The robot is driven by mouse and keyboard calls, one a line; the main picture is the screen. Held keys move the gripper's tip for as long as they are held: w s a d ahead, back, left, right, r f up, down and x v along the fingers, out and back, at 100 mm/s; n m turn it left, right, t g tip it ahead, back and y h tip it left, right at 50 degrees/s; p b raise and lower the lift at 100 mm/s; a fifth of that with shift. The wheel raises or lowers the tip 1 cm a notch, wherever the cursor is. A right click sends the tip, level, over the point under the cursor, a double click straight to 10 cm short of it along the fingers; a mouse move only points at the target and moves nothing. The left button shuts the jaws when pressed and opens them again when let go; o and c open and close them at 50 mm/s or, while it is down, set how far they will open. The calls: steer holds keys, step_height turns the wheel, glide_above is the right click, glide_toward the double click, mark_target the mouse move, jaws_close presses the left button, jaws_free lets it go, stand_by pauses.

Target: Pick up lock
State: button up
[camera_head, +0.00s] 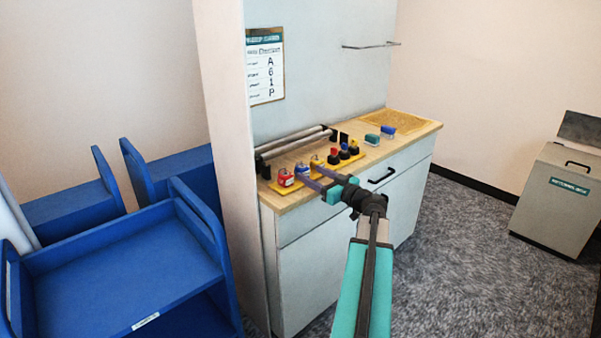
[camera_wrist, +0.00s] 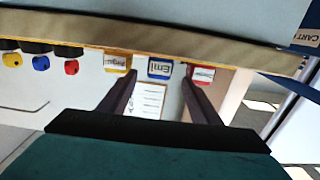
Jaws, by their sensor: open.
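Three padlocks stand in a row on the yellow strip at the counter's front left: a red lock (camera_head: 286,177), a blue lock (camera_head: 302,169) and a yellow lock (camera_head: 316,161). My gripper (camera_head: 309,177) is open and empty, in front of this row. In the wrist view, the blue lock (camera_wrist: 160,68) with a white label lies between the lines of my fingertips (camera_wrist: 158,77). The yellow lock (camera_wrist: 117,62) is by the left finger and the red lock (camera_wrist: 201,75) by the right one. No lock appears gripped.
Knobs in red, blue and yellow (camera_head: 354,147) sit right of the locks. Rollers (camera_head: 295,141) lie behind them. Green and blue items (camera_head: 388,131) stand farther right. A blue cart (camera_head: 130,270) is at left, a grey bin (camera_head: 565,195) at right. The floor between is clear.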

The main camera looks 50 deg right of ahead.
mark_target(304, 167)
steer(key=shift+w, duration=0.55)
steer(key=shift+w+d+r+p, duration=0.1)
steer(key=shift+w+p, duration=0.2)
steer(key=shift+w, duration=0.45)
steer(key=shift+w+d+r+p, duration=0.15)
steer(key=shift+w+p, duration=0.1)
steer(key=shift+w, duration=0.5)
steer(key=shift+w+d+r+p, duration=0.1)
steer(key=shift+w+p, duration=0.2)
steer(key=shift+w, duration=0.8)
steer(key=c, duration=1.2)
